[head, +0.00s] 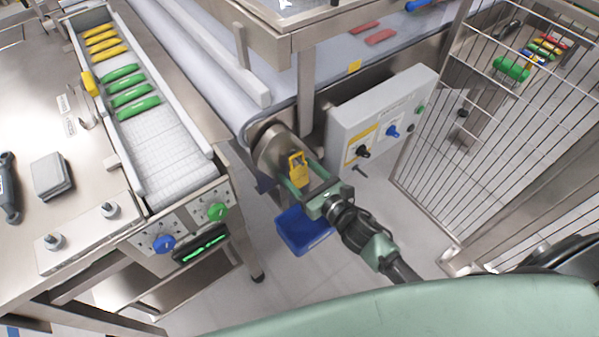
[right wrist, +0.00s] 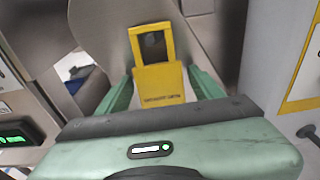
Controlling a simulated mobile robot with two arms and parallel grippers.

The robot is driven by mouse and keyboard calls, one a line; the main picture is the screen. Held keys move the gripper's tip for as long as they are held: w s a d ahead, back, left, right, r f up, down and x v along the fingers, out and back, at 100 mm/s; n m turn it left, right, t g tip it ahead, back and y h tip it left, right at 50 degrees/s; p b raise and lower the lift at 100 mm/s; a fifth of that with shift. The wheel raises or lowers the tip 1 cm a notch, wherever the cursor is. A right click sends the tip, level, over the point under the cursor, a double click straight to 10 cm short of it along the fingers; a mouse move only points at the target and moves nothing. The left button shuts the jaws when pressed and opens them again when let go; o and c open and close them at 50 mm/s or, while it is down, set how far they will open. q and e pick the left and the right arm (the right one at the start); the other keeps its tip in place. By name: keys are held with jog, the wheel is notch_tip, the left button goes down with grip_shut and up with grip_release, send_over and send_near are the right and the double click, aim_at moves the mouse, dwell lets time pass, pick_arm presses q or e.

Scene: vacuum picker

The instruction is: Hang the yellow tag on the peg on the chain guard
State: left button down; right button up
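The yellow tag (head: 300,174), with a frame-like loop above a solid lettered plate, is upright in front of the grey metal chain guard (head: 270,150). In the right wrist view the tag (right wrist: 163,84) lies between the green fingers of my right gripper (right wrist: 160,72). A dark round spot, apparently the peg (right wrist: 153,41), shows through its loop. The fingers stand on either side of the plate with narrow gaps, so my right gripper (head: 303,178) looks open around it. Whether the loop rests on the peg is unclear. My left gripper is not in view.
A grey control box (head: 385,115) with knobs stands close right of the gripper. A blue bin (head: 304,232) is below it. The conveyor (head: 205,70) runs behind. A steel table with a tray of yellow and green packs is left, and a wire fence (head: 520,130) is right.

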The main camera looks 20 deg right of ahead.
jog(key=shift+o, duration=0.2)
jog(key=v, duration=0.8)
jog(key=shift+b, duration=0.35)
jog(key=s+d+f+m+g+h+p, duration=0.15)
jog(key=s+f+m, duration=0.25)
jog(key=f+m, duration=0.4)
jog(key=s+d+f+m+g+h, duration=0.25)
jog(key=f+m, duration=0.25)
jog(key=f, duration=0.5)
jog(key=s+d+f+m+g+h, duration=0.1)
jog(key=s+d+f+m+g, duration=0.15)
jog(key=s+f+m, duration=0.4)
jog(key=s+f+m+g, duration=0.2)
jog(key=s+f+m, duration=0.3)
jog(key=s, duration=0.3)
jog(key=s+f+m+g+p, duration=0.1)
jog(key=s+f+m+g, duration=0.2)
jog(key=s+f+m, duration=0.2)
jog(key=s+f+m+g, duration=0.3)
jog(key=s+f+m, duration=0.2)
jog(key=s+m, duration=0.3)
jog(key=s, duration=0.3)
jog(key=shift+f+h+p, duration=0.25)
jog(key=shift+h+p, duration=0.05)
jog(key=shift+p, duration=0.05)
